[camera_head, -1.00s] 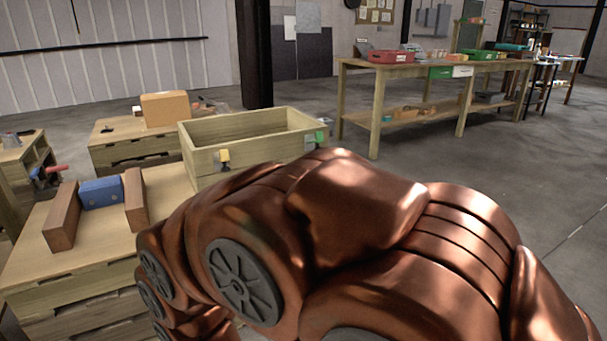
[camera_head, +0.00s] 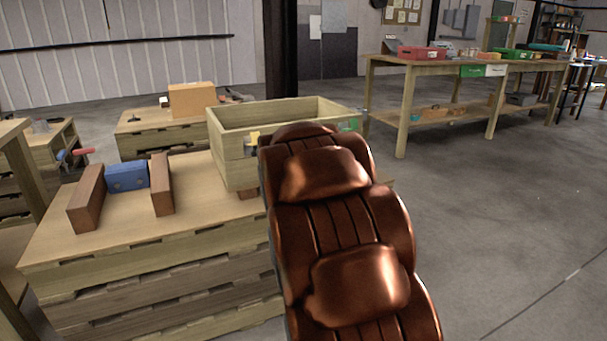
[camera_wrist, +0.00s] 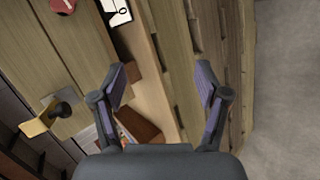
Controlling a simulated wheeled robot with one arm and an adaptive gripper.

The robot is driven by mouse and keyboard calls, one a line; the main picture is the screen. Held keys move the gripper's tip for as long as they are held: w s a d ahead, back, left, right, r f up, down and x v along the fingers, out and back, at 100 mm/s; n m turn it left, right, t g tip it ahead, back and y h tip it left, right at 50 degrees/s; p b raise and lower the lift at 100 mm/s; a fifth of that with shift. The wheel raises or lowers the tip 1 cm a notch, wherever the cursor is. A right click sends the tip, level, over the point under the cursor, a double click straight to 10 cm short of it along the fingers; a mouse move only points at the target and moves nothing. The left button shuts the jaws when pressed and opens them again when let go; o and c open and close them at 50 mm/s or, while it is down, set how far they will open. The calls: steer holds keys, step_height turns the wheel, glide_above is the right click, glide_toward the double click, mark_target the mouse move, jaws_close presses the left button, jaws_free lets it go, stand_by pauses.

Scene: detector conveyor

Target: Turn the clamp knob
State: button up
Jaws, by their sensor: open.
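A yellow clamp-like fitting (camera_head: 252,137) sits on the front face of an open wooden box (camera_head: 231,151), beside my arm. In the wrist view a yellow fitting (camera_wrist: 36,126) with a dark round knob (camera_wrist: 62,109) stands out from a wooden face at the left. A green fitting (camera_head: 352,123) shows at the box's right end. My gripper (camera_wrist: 162,80) is open and empty, with its two fingers spread over the wooden edges, apart from the dark knob. My arm hides the gripper in the head view. I cannot tell which fitting is the clamp knob.
The box stands on a stacked wooden table (camera_head: 150,228) with a blue block (camera_head: 127,177) between two brown blocks (camera_head: 88,198). A red-handled tool (camera_head: 76,155) is at far left. A long workbench (camera_head: 410,66) stands behind. The floor at right is clear.

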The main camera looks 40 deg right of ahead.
steer(key=w+d+n+t+b, duration=0.2)
steer(key=w+d+n+t, duration=0.1)
steer(key=d, duration=0.3)
steer(key=w+d+r+n+t+b, duration=0.1)
steer(key=w+d+n+t+b, duration=0.1)
steer(key=w+d+n, duration=0.3)
steer(key=w+d+n+t+b, duration=0.2)
steer(key=w+d+n+t, duration=0.2)
steer(key=d, duration=0.4)
steer(key=shift+w+r+n, duration=0.35)
steer(key=shift+n, duration=0.45)
steer(key=shift+w+d+f, duration=0.15)
steer(key=shift+w+d, duration=0.1)
steer(key=shift+w, duration=0.35)
steer(key=shift+w+d+b, duration=0.15)
steer(key=shift+w+b, duration=0.15)
steer(key=shift+w, duration=0.1)
steer(key=c, duration=1.2)
steer(key=shift+r+m+p, duration=0.2)
steer(key=shift+m+p, duration=0.1)
